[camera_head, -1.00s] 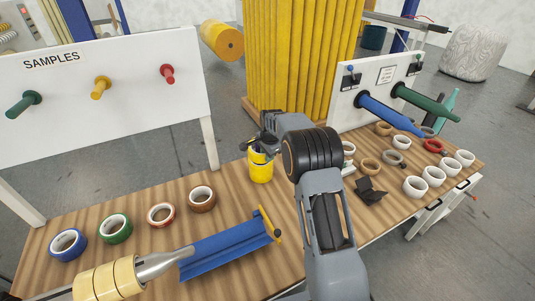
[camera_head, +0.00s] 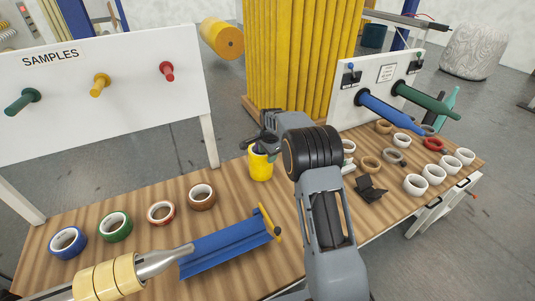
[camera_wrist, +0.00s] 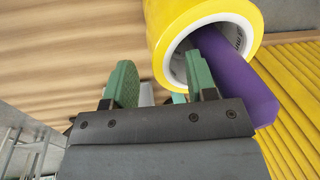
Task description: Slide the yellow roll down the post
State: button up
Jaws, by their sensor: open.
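The yellow roll (camera_head: 261,165) appears low near the middle of the wooden table in the head view, just below my gripper (camera_head: 262,143). In the wrist view the yellow roll (camera_wrist: 163,28) has a white core, and the purple post (camera_wrist: 248,88) runs out of its opening to the lower right. My gripper (camera_wrist: 162,78) is open. One green finger stands at the mouth of the core, and the other is outside the roll, to its left. Whether either finger touches the roll cannot be told. In the head view the post is hidden.
A blue trough (camera_head: 228,247) lies in front on the table (camera_head: 235,205). Several coloured tape rolls, such as a brown one (camera_head: 201,197), lie left. White rings (camera_head: 415,184) and a dark stand (camera_head: 371,188) are right. The samples board (camera_head: 150,110) stands behind left.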

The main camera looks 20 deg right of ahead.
notch_tip(320, 180, up, 14)
jog(key=s+b, duration=0.1)
jog(key=s, duration=0.1)
jog(key=shift+s+d+f, duration=0.15)
jog(key=shift+s+d, duration=0.05)
jog(key=shift+d, duration=0.05)
dwell(0.9)
jog(key=s+f+n, duration=0.5)
jog(key=n, duration=0.1)
jog(key=s+a+r+n+t, duration=0.1)
jog(key=s+n, duration=0.3)
jog(key=s, duration=0.9)
jog(key=s+a+r+n+t, duration=0.1)
jog(key=s+n, duration=0.3)
jog(key=s, duration=1)
jog(key=shift+a+r, duration=0.45)
jog(key=shift+r, duration=0.25)
